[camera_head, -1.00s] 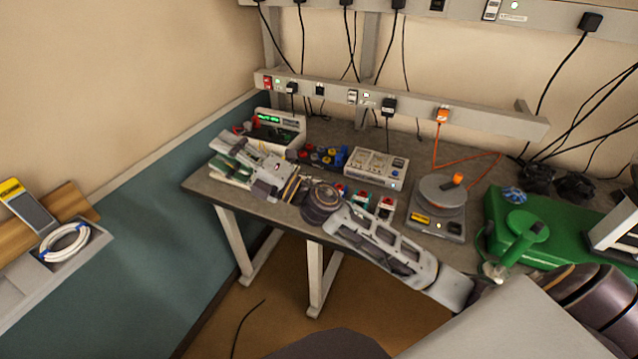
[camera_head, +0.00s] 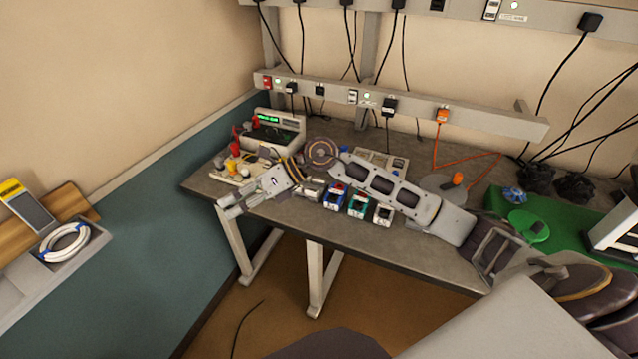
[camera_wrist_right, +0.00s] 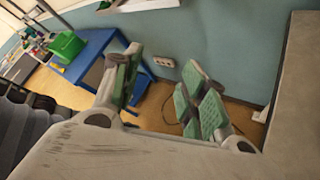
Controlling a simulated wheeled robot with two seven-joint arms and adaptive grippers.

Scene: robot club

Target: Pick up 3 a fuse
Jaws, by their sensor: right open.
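I cannot make out a fuse in either view; anything that small is hidden or too small to tell. My right gripper (camera_head: 238,204) is at the front left edge of the workbench (camera_head: 300,225), in front of a pale board (camera_head: 228,176) with red and yellow parts. In the right wrist view my right gripper (camera_wrist_right: 165,82) has its green-padded fingers spread, with nothing between them. My left gripper is not in view.
A meter with a green display (camera_head: 268,119) stands behind the board. Small blue (camera_head: 335,196), teal (camera_head: 358,205) and white (camera_head: 383,213) boxes stand near the front edge beside my right arm. A green case (camera_head: 572,222) is at right.

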